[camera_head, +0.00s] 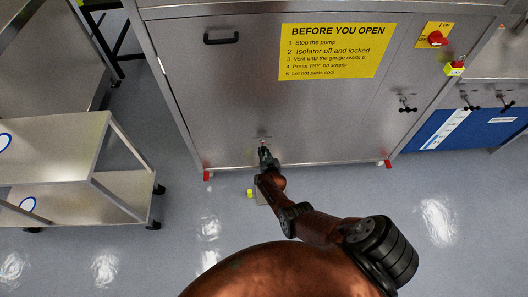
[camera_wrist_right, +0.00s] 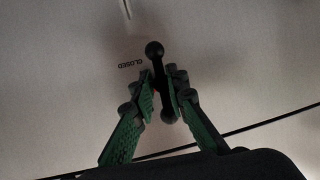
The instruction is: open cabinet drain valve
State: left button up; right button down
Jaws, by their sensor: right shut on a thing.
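The steel cabinet (camera_head: 230,100) stands ahead of me. My right gripper (camera_head: 264,154) is at the low middle of its front panel, where the drain valve is mostly hidden by the gripper in the head view. In the right wrist view, the valve's black handle (camera_wrist_right: 155,50) has ball ends and stands near upright, tilted slightly. The green-padded fingers of my right gripper (camera_wrist_right: 160,82) are shut on it from both sides. The word CLOSED (camera_wrist_right: 132,65) is printed on the panel beside the handle's upper end. My left gripper is not in view.
A yellow sign (camera_head: 335,50), a red isolator knob (camera_head: 436,39) and another black valve handle (camera_head: 406,104) are on the cabinet. A steel trolley (camera_head: 60,150) stands at left. A small yellow object (camera_head: 250,193) is on the floor beside my arm. A blue panel (camera_head: 460,128) is at right.

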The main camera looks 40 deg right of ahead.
jog(key=shift+w+a+r, duration=0.1)
jog(key=shift+w+a, duration=0.25)
jog(key=shift+a, duration=0.2)
jog(key=c, duration=2.1)
grip_release()
jog(key=shift+o, duration=0.4)
jog(key=shift+d, duration=0.1)
jog(key=shift+s+d, duration=0.15)
jog(key=shift+d, duration=0.1)
jog(key=v, duration=0.7)
jog(key=shift+s, duration=0.25)
jog(key=shift+a, duration=0.1)
